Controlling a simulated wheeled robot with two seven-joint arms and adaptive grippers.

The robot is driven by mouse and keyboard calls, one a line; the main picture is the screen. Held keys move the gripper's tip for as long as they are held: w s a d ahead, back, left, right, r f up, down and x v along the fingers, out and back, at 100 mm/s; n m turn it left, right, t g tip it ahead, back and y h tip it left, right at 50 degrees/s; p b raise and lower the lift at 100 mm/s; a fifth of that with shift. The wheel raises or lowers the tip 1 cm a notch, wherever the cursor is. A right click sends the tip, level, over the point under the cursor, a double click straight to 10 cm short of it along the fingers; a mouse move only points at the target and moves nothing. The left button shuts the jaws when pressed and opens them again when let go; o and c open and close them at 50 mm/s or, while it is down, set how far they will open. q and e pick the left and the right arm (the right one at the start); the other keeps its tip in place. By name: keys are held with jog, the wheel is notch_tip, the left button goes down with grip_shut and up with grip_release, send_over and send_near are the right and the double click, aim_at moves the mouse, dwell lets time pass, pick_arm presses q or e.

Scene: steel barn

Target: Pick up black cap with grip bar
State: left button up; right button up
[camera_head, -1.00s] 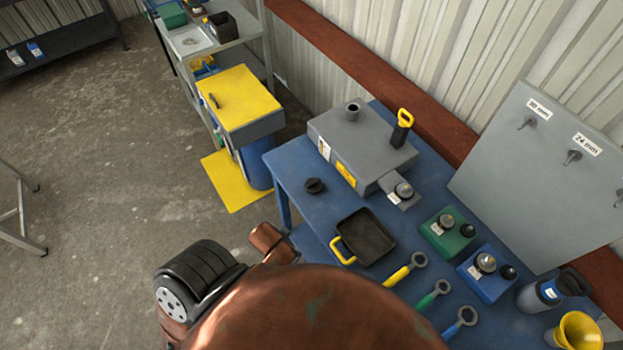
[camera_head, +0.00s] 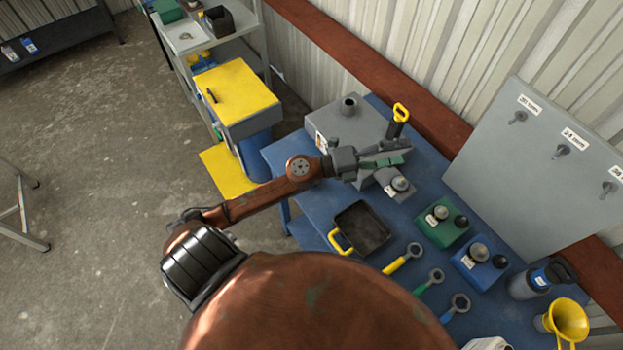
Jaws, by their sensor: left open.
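The black cap with grip bar does not show now; my left forearm covers the left part of the blue table (camera_head: 316,217) where a small dark cap lay earlier. My left gripper (camera_head: 402,153) is open, reaching in from the left over the front of the grey box (camera_head: 372,121). Its fingers point right, above the small grey block with a silver cap (camera_head: 399,184). I see nothing between the fingers. The grey box has an open round neck (camera_head: 349,105) on top. My right gripper is not in view.
A yellow-handled black piece (camera_head: 399,118) stands up at the box's right end. A black tray (camera_head: 362,229), several ring wrenches, a green block (camera_head: 439,229), a blue block (camera_head: 478,262) and a yellow funnel (camera_head: 567,318) crowd the table. A grey panel (camera_head: 540,175) stands behind.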

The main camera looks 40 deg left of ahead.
pick_arm(q)
jog(key=s+f+m+g+y, duration=0.2)
jog(key=s+f+m+g, duration=0.1)
jog(key=f+m+g, duration=0.9)
jog(key=s+a+f+y, duration=0.1)
jog(key=a+f+y, duration=0.2)
jog(key=a, duration=0.5)
jog(key=s+a+f+g+y, duration=0.1)
jog(key=a+f+y, duration=0.2)
jog(key=a, duration=0.5)
jog(key=s+a+f+n+g+y, duration=0.1)
jog(key=a+f+y, duration=0.2)
jog(key=a, duration=0.5)
jog(key=shift+a+f+y, duration=0.15)
jog(key=shift+f+y, duration=0.1)
jog(key=shift+y, duration=0.65)
jog(key=shift+a+f, duration=0.25)
jog(key=shift+f+p, duration=0.3)
jog(key=shift+f, duration=0.6)
jog(key=f, duration=0.1)
jog(key=f+p, duration=0.1)
jog(key=f, duration=0.2)
jog(key=shift+d+f+p, duration=0.15)
jog(key=shift+d+p, duration=0.15)
jog(key=shift+f, duration=0.55)
jog(key=shift+c, duration=0.7)
